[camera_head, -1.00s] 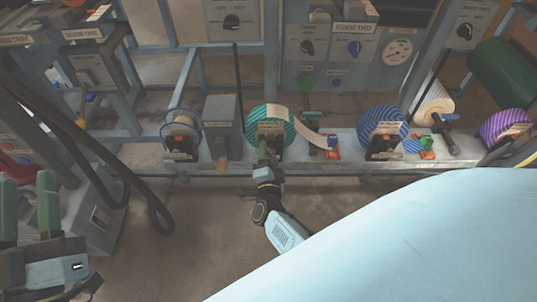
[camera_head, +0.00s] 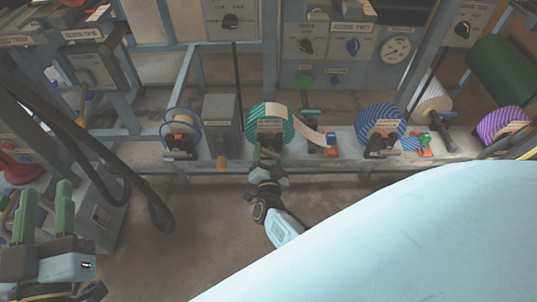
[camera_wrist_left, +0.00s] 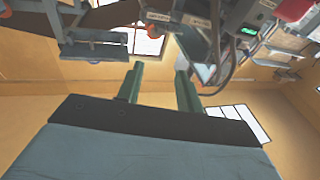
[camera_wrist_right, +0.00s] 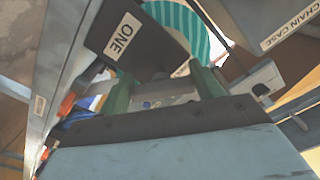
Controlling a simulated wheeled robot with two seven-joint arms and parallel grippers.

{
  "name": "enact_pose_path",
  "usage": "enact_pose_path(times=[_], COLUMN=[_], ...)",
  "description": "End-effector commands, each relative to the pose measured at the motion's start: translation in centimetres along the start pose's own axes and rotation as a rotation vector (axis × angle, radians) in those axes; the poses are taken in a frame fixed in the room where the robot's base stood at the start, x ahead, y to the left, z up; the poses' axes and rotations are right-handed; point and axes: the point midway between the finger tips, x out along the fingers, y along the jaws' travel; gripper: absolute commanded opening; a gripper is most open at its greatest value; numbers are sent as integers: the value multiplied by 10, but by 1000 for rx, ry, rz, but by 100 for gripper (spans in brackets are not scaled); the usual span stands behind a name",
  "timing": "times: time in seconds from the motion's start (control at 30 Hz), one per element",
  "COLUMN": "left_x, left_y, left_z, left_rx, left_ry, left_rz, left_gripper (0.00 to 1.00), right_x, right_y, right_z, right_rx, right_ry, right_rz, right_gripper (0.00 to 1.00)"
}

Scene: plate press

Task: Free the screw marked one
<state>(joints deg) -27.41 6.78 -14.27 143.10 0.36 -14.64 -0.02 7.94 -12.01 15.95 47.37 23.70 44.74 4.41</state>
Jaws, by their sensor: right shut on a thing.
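A dark bracket with a label reading ONE (camera_wrist_right: 122,37) stands in front of a teal striped roll in the right wrist view. In the head view the teal roll (camera_head: 283,113) sits on the pale rail, its dark bracket (camera_head: 270,130) in front. My right gripper (camera_head: 266,156) is at the front of this bracket. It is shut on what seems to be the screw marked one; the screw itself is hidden. The right fingers also show in the right wrist view (camera_wrist_right: 164,90). My left gripper (camera_head: 45,213) is open and empty at the lower left, far from the bracket.
A blue striped roll (camera_head: 381,120), a white roll (camera_head: 434,105) and a purple roll (camera_head: 503,122) stand along the rail to the right. A grey box (camera_head: 221,123) stands left of the teal roll. Black cables (camera_head: 110,165) hang at the left. Open floor lies before the rail.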

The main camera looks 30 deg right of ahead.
Motion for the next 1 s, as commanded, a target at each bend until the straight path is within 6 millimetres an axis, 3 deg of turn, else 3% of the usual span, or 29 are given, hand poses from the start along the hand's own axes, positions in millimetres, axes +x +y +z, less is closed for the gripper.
enact_pose_path(times=[0.3, 0.33, 0.5, 0.87, 1.0], left_x=[0, 0, 0, 0, -2], left_y=[0, 0, 0, 0, -4], left_z=[0, 0, 0, 0, 17], left_rx=[0, 0, 0, 0, 3], left_ry=[-1, -1, 0, -9, -114], left_rz=[-1, -1, -1, -1, -9], left_gripper=[36, 36, 36, 36, 36], right_x=[-1, -1, -1, -4, -15], right_y=[2, 2, 1, 0, 0], right_z=[0, 0, 0, 0, -1], right_rx=[-1, -1, 0, 0, -1], right_ry=[0, 0, 0, 0, -1], right_rz=[3, 3, 2, 1, 1], right_gripper=[43, 68, 87, 87, 87])
